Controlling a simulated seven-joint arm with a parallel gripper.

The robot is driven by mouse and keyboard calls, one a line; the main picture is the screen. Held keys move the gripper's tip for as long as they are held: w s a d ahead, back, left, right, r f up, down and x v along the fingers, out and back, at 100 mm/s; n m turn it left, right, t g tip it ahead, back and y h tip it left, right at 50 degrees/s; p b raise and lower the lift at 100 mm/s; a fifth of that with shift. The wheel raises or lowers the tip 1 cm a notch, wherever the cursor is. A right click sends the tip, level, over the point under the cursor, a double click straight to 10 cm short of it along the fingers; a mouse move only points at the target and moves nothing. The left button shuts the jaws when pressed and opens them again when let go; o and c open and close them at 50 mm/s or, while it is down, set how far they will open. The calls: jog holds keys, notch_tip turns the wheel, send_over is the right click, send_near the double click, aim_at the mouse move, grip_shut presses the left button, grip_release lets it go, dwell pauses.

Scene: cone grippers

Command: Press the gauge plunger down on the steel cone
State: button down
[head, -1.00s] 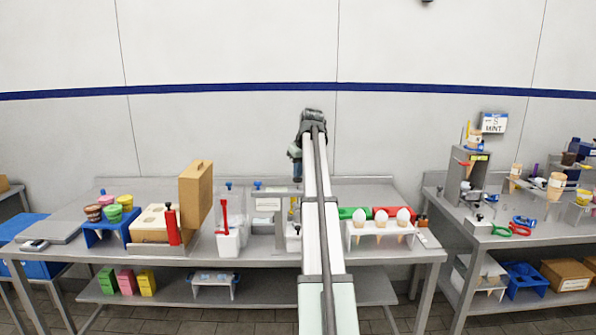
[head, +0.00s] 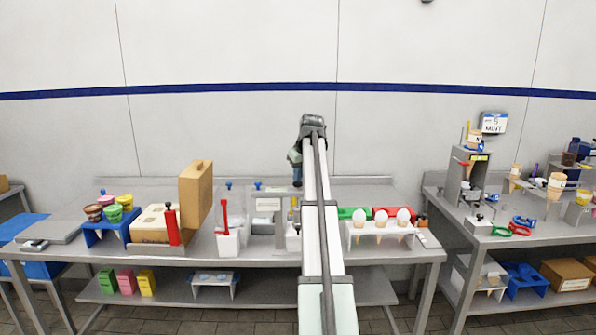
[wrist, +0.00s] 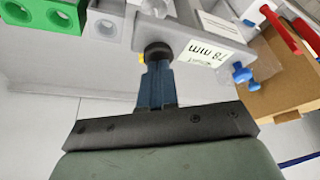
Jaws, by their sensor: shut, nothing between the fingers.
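The gauge stand (head: 266,204) is a grey frame with a white label, standing at the middle of the table just left of my arm. In the wrist view its grey top bar (wrist: 190,40) carries a label reading 78 mm. A round black knob (wrist: 157,52), apparently the plunger's top, sits at the bar with a bit of yellow beside it. My gripper (head: 297,184) is shut and empty, pointing down above the stand. In the wrist view its blue fingers (wrist: 155,68) end at the black knob; I cannot tell whether they touch. I cannot make out the steel cone.
A white rack (head: 380,229) with cones stands to the right, before green and red blocks.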

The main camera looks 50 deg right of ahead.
dwell(0.4)
notch_tip(320, 180, up, 13)
dwell(1.6)
dwell(0.5)
